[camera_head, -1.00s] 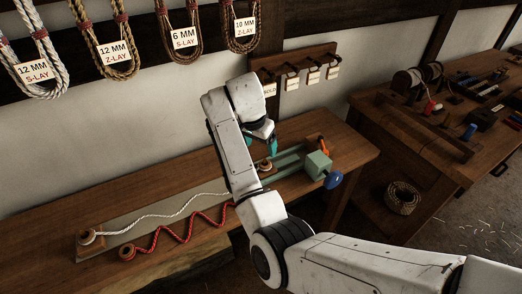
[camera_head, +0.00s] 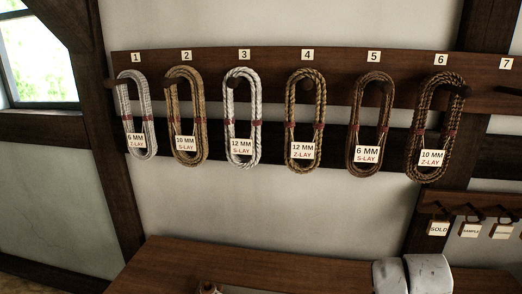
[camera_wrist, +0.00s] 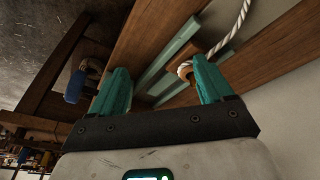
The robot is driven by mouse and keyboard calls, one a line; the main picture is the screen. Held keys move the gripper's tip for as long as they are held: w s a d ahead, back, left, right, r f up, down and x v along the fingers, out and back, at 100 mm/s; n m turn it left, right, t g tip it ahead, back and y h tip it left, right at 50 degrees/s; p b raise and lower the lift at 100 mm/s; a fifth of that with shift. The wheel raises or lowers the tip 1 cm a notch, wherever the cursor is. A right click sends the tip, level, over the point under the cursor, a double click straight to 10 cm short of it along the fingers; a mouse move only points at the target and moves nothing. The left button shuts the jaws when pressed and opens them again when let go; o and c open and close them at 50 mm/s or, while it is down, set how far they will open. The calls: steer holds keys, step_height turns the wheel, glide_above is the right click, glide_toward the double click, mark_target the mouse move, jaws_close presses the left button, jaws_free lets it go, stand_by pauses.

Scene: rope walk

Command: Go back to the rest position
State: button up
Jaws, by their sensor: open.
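My gripper (camera_wrist: 161,72) shows in the wrist view, with its two teal fingers spread apart and nothing between them. Behind the fingers are the wooden bench (camera_wrist: 285,45), the green rails (camera_wrist: 168,62) and the end of a white rope (camera_wrist: 236,30). The rope meets a round wooden piece (camera_wrist: 186,68) beside the right finger, behind it in the picture. I cannot tell how far the fingers are from it. In the head view my gripper is out of the picture; only a white part of my arm shows at the lower right.
The head view shows rope coils, such as the white 12 mm coil (camera_head: 243,118), on a numbered wall rack (camera_head: 212,66). Small tags such as SOLD (camera_head: 438,229) hang at the right. The bench top (camera_head: 255,268) lies below. A blue knob (camera_wrist: 75,86) is left in the wrist view.

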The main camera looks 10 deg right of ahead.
steer(key=s+a+f+n+y, duration=0.1)
steer(key=s+a+f+n, duration=0.2)
steer(key=s, duration=0.6)
steer(key=s+a+f+n+y, duration=0.1)
steer(key=s+a+f+n, duration=0.1)
steer(key=s+a+n, duration=0.3)
steer(key=s+a+f+n, duration=0.3)
steer(key=s+a+n, duration=0.1)
steer(key=s, duration=1)
steer(key=shift+a+f+y, duration=0.3)
steer(key=shift+a+y, duration=0.1)
steer(key=shift+a, duration=0.3)
